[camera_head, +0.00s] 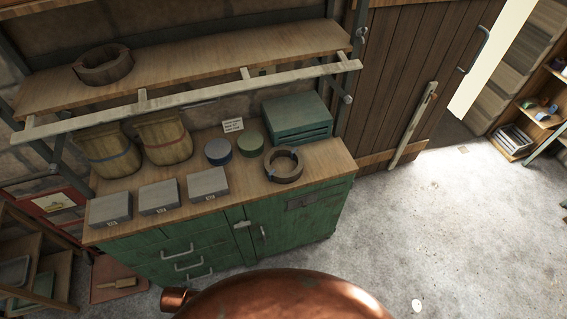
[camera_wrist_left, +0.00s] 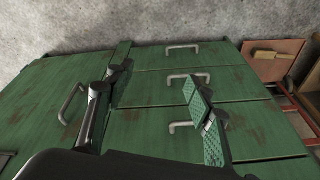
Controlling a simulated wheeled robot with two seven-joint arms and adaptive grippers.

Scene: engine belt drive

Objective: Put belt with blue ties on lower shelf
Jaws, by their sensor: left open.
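One coiled brown belt (camera_head: 283,165) lies as a ring at the right end of the wooden top of the green cabinet (camera_head: 288,212). Another dark coiled belt (camera_head: 103,64) lies on the wooden shelf (camera_head: 210,62) above. No belt shows in that view. Neither gripper shows in the head view.
The cabinet top also holds two sacks (camera_head: 163,137), several grey boxes (camera_head: 158,196), a blue tin (camera_head: 218,151), a green tin (camera_head: 250,143) and a green crate (camera_head: 297,118). A pale rail (camera_head: 195,97) runs along the shelf front. The floor (camera_head: 440,230) at right is mostly clear.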

